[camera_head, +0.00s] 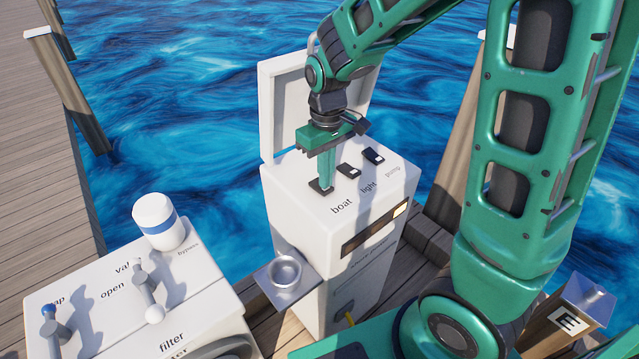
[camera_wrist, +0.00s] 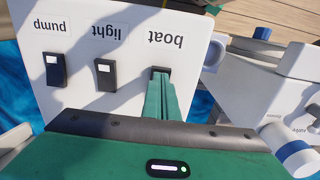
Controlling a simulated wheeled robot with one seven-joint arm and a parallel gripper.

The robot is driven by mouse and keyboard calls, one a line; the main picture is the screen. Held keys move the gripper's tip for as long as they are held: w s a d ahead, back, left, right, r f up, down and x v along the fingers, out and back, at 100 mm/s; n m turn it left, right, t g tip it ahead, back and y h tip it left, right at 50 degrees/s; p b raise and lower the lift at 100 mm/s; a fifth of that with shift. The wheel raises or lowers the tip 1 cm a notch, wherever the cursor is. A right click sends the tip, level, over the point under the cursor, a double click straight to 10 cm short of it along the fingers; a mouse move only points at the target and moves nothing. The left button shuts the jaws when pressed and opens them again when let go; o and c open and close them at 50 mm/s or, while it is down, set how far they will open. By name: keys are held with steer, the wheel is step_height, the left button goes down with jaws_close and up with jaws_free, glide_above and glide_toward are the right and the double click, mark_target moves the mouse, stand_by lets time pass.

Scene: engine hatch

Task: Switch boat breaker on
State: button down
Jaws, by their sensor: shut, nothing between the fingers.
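The boat breaker (camera_head: 320,187) is a black rocker switch above the word "boat" on top of a white cabinet (camera_head: 292,222). My gripper (camera_head: 323,183) is shut, pointing down, with its green fingertips at the boat breaker. In the wrist view the fingertips (camera_wrist: 162,80) cover most of the boat breaker (camera_wrist: 160,70), so its position cannot be told. The light switch (camera_head: 348,171) and pump switch (camera_head: 374,157) stand to its right in the head view. In the wrist view the light switch (camera_wrist: 106,76) and pump switch (camera_wrist: 55,70) each show a white patch.
The cabinet's lid (camera_head: 282,110) stands open behind the switches. A small shelf with a metal bowl (camera_head: 285,271) is on the cabinet's left side. A white filter unit (camera_head: 190,290) with levers and a blue-banded cap stands at lower left. Water and wooden dock surround them.

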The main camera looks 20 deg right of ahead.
steer(key=shift+f, duration=0.4)
step_height(320, 180, up, 7)
stand_by(1.2)
stand_by(0.3)
steer(key=s+d+r+m, duration=0.1)
steer(key=s+d+m, duration=0.4)
steer(key=s+d, duration=0.3)
steer(key=s+d+m, duration=0.5)
steer(key=s+d, duration=0.4)
steer(key=s, duration=0.6)
steer(key=shift+s+d+r, duration=0.2)
steer(key=shift+r, duration=0.2)
